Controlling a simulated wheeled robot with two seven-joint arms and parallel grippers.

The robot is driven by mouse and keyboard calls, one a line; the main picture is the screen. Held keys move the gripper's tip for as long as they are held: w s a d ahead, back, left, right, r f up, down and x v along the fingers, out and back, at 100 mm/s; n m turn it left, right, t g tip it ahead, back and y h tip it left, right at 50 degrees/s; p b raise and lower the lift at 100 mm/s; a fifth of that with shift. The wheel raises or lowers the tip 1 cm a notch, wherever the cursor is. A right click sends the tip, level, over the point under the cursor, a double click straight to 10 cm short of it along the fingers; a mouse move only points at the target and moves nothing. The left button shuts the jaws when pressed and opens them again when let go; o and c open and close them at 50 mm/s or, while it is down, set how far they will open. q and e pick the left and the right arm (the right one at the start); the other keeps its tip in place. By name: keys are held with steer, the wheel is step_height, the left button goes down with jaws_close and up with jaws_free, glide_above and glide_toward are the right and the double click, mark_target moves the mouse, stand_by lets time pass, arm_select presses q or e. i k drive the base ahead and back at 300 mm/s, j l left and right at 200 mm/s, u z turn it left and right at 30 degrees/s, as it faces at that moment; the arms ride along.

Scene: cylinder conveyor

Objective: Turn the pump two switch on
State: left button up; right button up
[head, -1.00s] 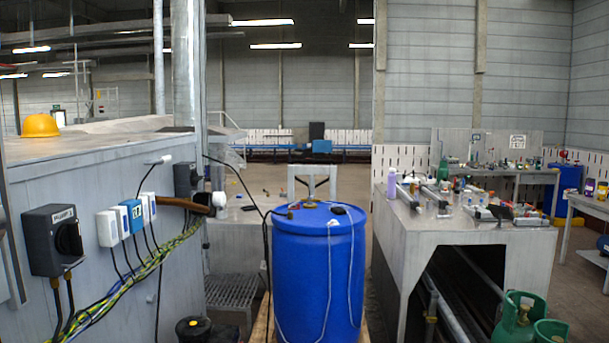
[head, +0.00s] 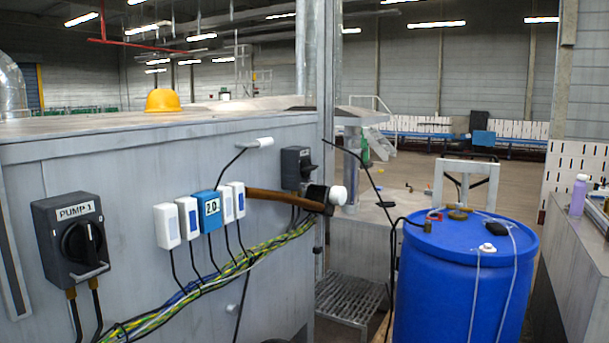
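A dark grey switch box labelled "PUMP 1" (head: 58,240) with a black rotary knob is on the grey metal wall at the left of the head view. A second dark switch box (head: 291,168) with a black knob is farther along the same wall. I cannot read a label on it, so I cannot tell whether it is the pump two switch. Neither of my grippers is in view.
A blue barrel (head: 455,285) stands at the right. A metal step (head: 348,298) is beside the wall.

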mark_target(307, 169)
steer(key=i+l+z, duration=0.15)
steer(key=i+l, duration=0.15)
steer(key=i, duration=0.15)
steer(key=i+l+z, duration=0.15)
steer(key=i, duration=0.3)
